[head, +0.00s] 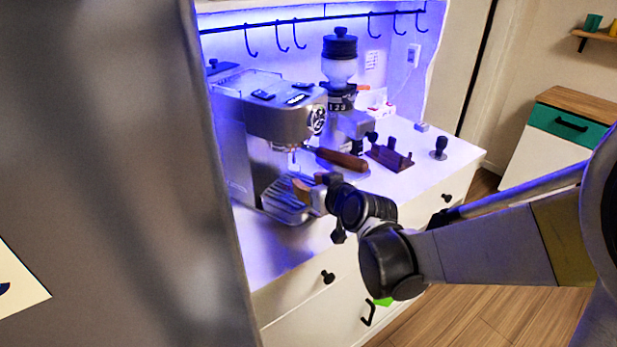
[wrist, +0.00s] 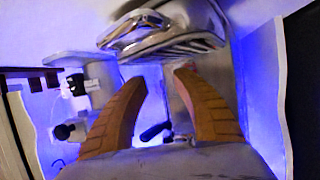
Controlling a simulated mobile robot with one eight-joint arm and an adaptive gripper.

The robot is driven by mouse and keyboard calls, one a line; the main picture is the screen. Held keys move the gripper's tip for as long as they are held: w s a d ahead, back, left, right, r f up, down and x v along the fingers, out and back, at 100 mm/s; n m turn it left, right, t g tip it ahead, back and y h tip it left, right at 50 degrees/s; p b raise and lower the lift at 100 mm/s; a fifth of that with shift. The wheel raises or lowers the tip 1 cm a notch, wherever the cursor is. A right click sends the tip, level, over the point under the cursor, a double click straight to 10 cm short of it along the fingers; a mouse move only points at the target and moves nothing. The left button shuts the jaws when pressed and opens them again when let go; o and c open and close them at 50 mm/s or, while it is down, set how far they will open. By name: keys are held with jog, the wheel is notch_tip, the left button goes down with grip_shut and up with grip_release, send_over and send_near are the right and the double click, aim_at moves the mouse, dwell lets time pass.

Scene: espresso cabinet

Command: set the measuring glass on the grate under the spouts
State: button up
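The espresso machine (head: 285,115) stands on the white counter, with its slatted grate (head: 285,207) at its foot. The spouts are at the machine's front above the grate, too small to make out clearly. My gripper (head: 300,186) is low in front of the machine, over or beside the grate; the exact gap is unclear. In the wrist view, my gripper's brown fingers (wrist: 161,76) are apart, with nothing distinct between them. A shiny slatted metal part (wrist: 170,42), probably the grate, lies just beyond the fingertips. I cannot make out the measuring glass in either view.
A brown portafilter handle (head: 342,159) juts out above my gripper. A grinder (head: 340,100) stands behind, with a dark wooden stand (head: 389,156) and a tamper (head: 439,147) to the right. The counter's front left (head: 265,255) is clear.

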jog(key=shift+s, duration=0.1)
jog(key=v, duration=1.2)
jog(key=s+d+f+m+g+h, duration=0.2)
jog(key=s+d, duration=0.4)
jog(key=s, duration=0.2)
jog(key=s+d+f+m+g+h, duration=0.2)
jog(key=s+d+f+g+h, duration=0.1)
jog(key=s+d, duration=0.3)
jog(key=shift+s+d+m+g, duration=0.3)
jog(key=shift+s+d, duration=0.05)
jog(key=shift+s, duration=0.8)
